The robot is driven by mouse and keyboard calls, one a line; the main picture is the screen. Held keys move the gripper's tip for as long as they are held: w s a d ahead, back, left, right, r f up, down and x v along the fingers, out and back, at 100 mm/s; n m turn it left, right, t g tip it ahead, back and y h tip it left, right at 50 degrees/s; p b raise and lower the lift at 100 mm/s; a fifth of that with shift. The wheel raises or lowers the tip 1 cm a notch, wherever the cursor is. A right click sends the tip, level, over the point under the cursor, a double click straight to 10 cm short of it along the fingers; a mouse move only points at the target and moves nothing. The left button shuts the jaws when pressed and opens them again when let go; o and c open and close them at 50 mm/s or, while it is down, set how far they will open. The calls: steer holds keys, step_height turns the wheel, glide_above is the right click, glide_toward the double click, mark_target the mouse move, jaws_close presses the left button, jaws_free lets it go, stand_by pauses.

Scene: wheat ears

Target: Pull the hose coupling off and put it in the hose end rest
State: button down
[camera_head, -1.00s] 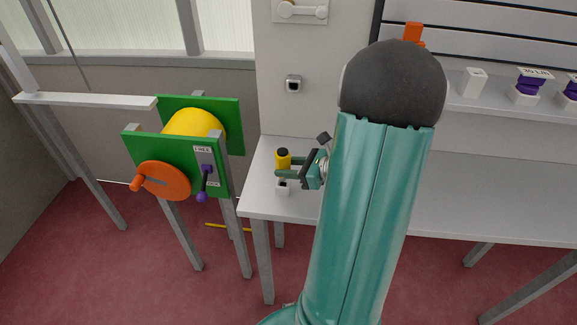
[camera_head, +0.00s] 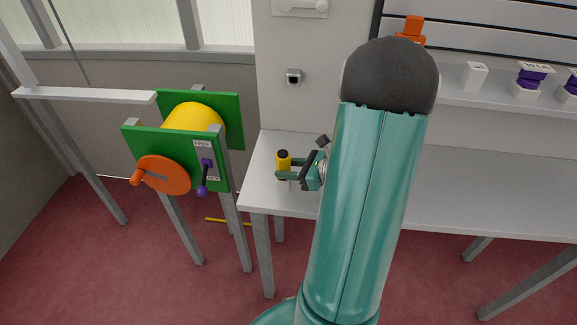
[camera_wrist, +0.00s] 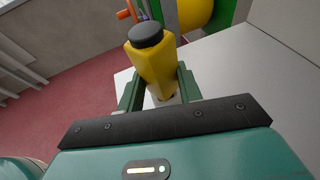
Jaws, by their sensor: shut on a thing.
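The hose coupling (camera_head: 283,167) is a yellow body with a black top. It stands upright between the fingers of my gripper (camera_head: 284,175), over the left end of the grey bench. In the wrist view the coupling (camera_wrist: 158,62) leans a little in the picture, with my gripper (camera_wrist: 158,88) shut on its lower part. A small white piece (camera_wrist: 168,99) shows just below it between the fingers; it looks like the hose end rest, mostly hidden. I cannot tell whether the coupling's lower end is seated in it.
Left of the bench (camera_head: 460,195) stands a green reel frame (camera_head: 165,145) with a yellow drum (camera_head: 195,119), an orange crank disc (camera_head: 166,175) and a purple-knobbed lever (camera_head: 203,180). A shelf (camera_head: 480,110) with small white and purple items is at right. My arm hides the bench middle.

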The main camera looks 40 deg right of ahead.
steer(key=shift+f, duration=0.55)
steer(key=c, duration=0.9)
jaws_free()
steer(key=shift+o, duration=0.2)
steer(key=v, duration=1.3)
steer(key=shift+s+d+r, duration=0.2)
steer(key=shift+s, duration=0.1)
